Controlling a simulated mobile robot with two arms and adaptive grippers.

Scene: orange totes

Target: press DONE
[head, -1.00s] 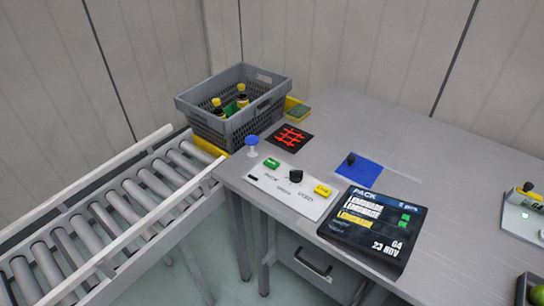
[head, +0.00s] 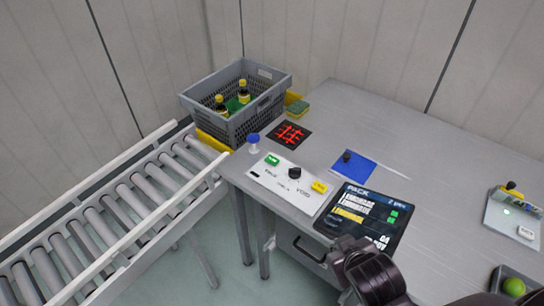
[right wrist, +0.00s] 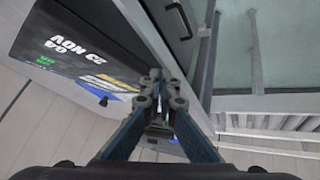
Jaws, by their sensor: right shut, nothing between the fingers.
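A white control panel (head: 290,183) lies at the table's front left edge. It carries a green button (head: 272,160), a black knob (head: 294,173) and a yellow button (head: 319,187); their lettering is too small to read surely. A dark screen (head: 362,218) headed PACK lies to the right of the panel and also shows upside down in the right wrist view (right wrist: 75,50). My right gripper (head: 345,246) is by the screen's near edge, shut and empty. Its closed fingertips show in the right wrist view (right wrist: 165,88). My left gripper is out of view.
A grey crate (head: 262,112) with yellow-capped bottles stands at the back left, beside a roller conveyor (head: 110,210). A blue-topped post (head: 254,140), a blue pad (head: 354,166) and a scale-like device (head: 512,215) are on the table. The table's back middle is clear.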

